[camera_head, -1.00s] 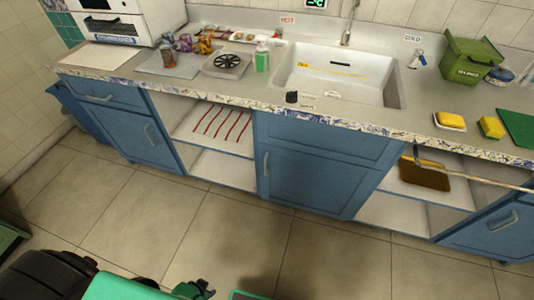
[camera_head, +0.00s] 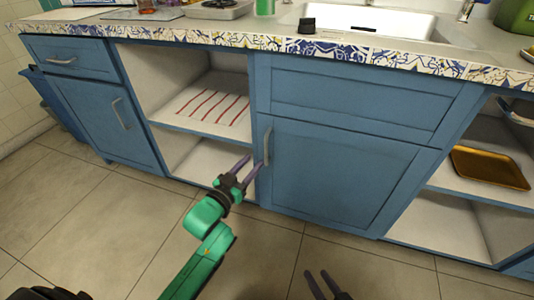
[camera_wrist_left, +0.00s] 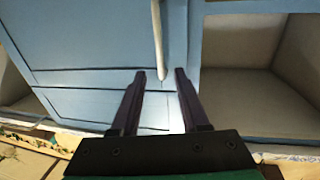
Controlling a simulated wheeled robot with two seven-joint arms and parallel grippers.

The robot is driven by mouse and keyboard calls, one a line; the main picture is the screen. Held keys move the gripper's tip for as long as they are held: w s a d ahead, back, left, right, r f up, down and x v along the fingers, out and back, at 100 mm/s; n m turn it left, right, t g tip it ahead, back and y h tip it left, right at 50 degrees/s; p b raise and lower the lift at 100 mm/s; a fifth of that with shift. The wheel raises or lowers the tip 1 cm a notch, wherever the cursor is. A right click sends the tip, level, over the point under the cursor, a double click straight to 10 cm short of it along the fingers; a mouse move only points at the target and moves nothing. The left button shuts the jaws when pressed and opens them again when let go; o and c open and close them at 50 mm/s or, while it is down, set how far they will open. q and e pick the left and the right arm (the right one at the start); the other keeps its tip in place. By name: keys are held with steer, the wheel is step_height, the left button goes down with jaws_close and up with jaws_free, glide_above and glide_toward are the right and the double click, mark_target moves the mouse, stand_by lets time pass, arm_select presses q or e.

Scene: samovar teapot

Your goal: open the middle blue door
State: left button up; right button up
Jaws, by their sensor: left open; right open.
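The middle blue door (camera_head: 340,175) is shut in the lower cabinet under the sink. Its upright metal handle (camera_head: 267,146) is near its left edge. My left gripper (camera_head: 254,162) is open, with its fingertips just left of and below the handle in the head view. In the left wrist view, the handle (camera_wrist_left: 158,40) lines up with the gap between the open fingers (camera_wrist_left: 160,72); I cannot tell how far in front it is. My right gripper (camera_head: 317,272) is open and empty at the bottom of the head view, apart from the door.
An open shelf (camera_head: 205,108) with red stripes is left of the door. Another open shelf at the right holds a brown tray (camera_head: 488,167). A left blue door (camera_head: 110,120) is shut. The patterned counter edge (camera_head: 300,46) runs above. The tiled floor in front is clear.

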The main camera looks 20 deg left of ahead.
arm_select(q)
steer(key=b, duration=0.2)
glide_above(266, 163)
steer(key=shift+w, duration=0.3)
jaws_close()
arm_select(e)
step_height(266, 163, down, 3)
steer(key=shift+a+f+t, duration=0.15)
steer(key=shift+f+t, duration=0.05)
steer(key=shift+t, duration=0.3)
arm_select(q)
steer(key=shift+f, duration=0.1)
